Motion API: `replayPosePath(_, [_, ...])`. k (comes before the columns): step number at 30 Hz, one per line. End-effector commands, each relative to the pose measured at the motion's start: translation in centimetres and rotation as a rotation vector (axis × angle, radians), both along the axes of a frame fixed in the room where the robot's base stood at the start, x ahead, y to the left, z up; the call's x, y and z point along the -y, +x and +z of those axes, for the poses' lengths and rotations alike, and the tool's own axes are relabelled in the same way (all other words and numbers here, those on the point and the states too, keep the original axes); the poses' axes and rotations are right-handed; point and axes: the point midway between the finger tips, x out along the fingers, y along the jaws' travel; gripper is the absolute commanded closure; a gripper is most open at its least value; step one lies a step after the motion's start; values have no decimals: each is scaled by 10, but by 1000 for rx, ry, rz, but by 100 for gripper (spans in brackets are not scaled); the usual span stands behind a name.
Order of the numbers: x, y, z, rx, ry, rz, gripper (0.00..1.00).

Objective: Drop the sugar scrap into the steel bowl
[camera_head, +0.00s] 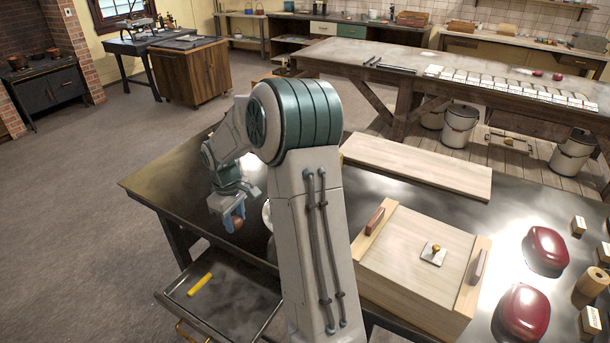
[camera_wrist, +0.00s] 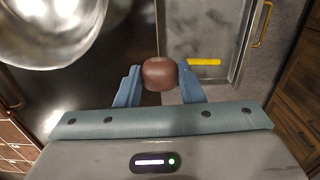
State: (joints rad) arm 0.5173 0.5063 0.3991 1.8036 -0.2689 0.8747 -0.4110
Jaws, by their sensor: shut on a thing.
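My gripper (camera_head: 233,212) is shut on a small reddish-brown lump (camera_wrist: 159,73), which looks like the sugar scrap. The lump sits between the two blue fingers and also shows in the head view (camera_head: 239,224). My gripper holds it near the front edge of the dark table, beside the open drawer. The steel bowl (camera_wrist: 45,25) is at the upper left in the wrist view, apart from the lump and cut off by the frame. In the head view my arm hides most of the bowl, leaving only a sliver (camera_head: 267,215).
An open metal drawer (camera_head: 240,300) at the table's front holds a yellow stick (camera_head: 200,285). To the right of my arm stand a lidded wooden box (camera_head: 400,250), a pale board (camera_head: 420,168) and two dark red rounded objects (camera_head: 547,248). The table's left part (camera_head: 170,170) is clear.

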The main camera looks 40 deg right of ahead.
Motion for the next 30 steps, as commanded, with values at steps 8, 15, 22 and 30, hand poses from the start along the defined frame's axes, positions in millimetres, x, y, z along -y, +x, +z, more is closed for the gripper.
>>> replayPosePath(8, [91, -16, 40, 6, 1, 345, 87])
replayPosePath(15, [155, -42, 72, 9, -4, 633, 87])
replayPosePath(22, [186, -61, 90, 9, -6, 791, 87])
replayPosePath(30, [191, -64, 83, 8, -6, 823, 87])
